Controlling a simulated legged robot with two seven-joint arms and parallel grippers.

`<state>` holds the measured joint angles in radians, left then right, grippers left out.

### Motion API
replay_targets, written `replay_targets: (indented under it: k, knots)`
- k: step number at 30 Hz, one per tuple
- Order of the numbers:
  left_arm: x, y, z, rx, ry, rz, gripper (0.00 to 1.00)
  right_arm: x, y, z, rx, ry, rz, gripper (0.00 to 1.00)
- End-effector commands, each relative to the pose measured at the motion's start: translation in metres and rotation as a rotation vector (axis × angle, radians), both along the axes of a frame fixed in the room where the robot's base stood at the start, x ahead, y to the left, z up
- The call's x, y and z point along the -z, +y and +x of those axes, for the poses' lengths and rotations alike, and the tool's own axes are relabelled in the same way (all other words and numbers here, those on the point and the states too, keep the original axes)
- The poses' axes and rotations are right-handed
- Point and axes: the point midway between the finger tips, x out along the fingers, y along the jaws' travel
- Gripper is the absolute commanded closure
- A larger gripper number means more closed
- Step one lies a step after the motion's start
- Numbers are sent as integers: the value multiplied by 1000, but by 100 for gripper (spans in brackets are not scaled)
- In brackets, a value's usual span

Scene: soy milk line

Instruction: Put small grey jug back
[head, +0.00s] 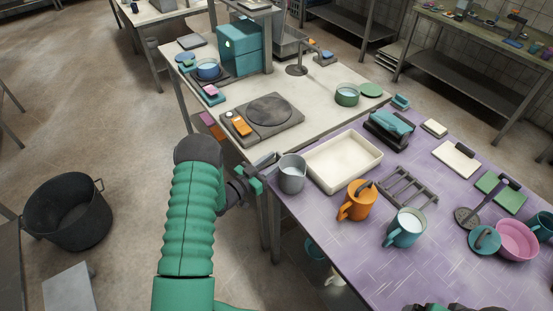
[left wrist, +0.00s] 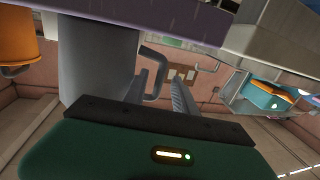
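The small grey jug (head: 291,176) stands upright at the left corner of the purple table, beside the cream tray. My left gripper (head: 262,171) is just left of it, at its handle side. In the left wrist view the jug (left wrist: 95,55) fills the upper left, and its handle (left wrist: 157,68) shows just beyond the left gripper (left wrist: 162,95). The fingers look apart, with the handle near the space between them; I cannot tell whether they touch it. Only a sliver of my right gripper (head: 440,307) shows at the bottom edge.
The cream tray (head: 343,160) is right of the jug. An orange jug (head: 357,202), a teal jug (head: 405,228) and a dark rack (head: 408,187) stand nearby. The pale table (head: 312,95) behind holds a hotplate (head: 268,110) and has bare room.

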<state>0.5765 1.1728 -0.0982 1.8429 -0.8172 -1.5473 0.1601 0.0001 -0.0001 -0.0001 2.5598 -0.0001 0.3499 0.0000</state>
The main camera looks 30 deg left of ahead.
Motion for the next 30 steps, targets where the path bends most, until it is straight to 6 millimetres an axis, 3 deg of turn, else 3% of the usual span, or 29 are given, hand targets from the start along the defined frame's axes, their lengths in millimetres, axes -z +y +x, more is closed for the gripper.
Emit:
replay_targets:
  k: [6,12,30]
  knots:
    - [3,14,-57,-6,3,-1,67,10,0,0,0,1,0,0]
    - [1,20,-92,-2,1,0,67,13,0,0,0,1,0,0]
    - [0,21,-100,-1,1,0,67,13,0,0,0,0,0,0]
